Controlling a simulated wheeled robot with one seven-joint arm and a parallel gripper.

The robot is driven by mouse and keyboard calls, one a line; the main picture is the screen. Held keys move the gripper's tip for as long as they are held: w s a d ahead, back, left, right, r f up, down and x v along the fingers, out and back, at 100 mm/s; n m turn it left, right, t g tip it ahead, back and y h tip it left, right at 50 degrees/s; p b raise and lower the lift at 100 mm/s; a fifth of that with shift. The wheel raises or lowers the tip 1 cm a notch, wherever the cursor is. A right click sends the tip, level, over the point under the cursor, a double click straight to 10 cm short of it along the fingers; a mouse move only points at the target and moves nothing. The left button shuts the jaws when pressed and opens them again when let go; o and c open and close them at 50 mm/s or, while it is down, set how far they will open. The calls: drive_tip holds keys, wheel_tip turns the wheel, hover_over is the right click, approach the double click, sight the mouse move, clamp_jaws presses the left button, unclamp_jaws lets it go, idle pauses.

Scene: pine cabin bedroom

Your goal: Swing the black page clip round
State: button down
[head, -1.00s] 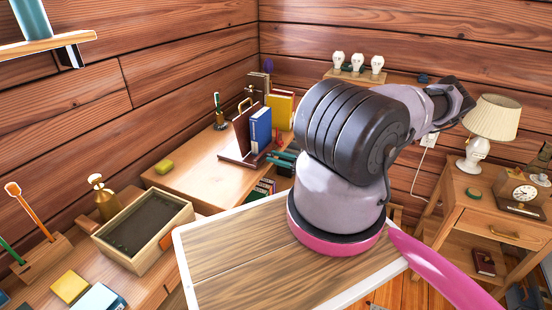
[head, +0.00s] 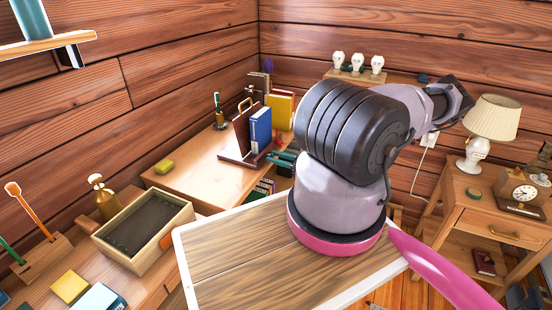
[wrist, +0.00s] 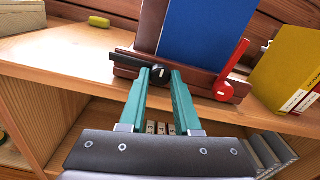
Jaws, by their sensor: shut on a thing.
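The black page clip (wrist: 128,60) is on the front ledge of a brown book stand (wrist: 150,30) in the wrist view. Its arm points left and its round hub lies between my fingertips. My gripper (wrist: 161,76) has teal fingers, one on each side of the hub, and is shut on it. A red page clip (wrist: 240,58) stands nearly upright on the ledge's right, apart from my fingers. A blue book (wrist: 205,30) rests on the stand. In the head view the stand (head: 238,158) and my teal gripper (head: 285,159) look small, and the black clip cannot be made out.
Yellow books (wrist: 283,65) stand close to the right of the book stand. A yellow-green block (wrist: 99,21) lies on the desk top (wrist: 60,45) to the left. A shelf under the desk edge holds grey books (wrist: 270,152). A wooden tray (head: 165,240) is at left in the head view.

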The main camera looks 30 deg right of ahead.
drive_tip(key=m, duration=1.2)
drive_tip(key=shift+m, duration=2.3)
drive_tip(key=c, duration=0.6)
unclamp_jaws()
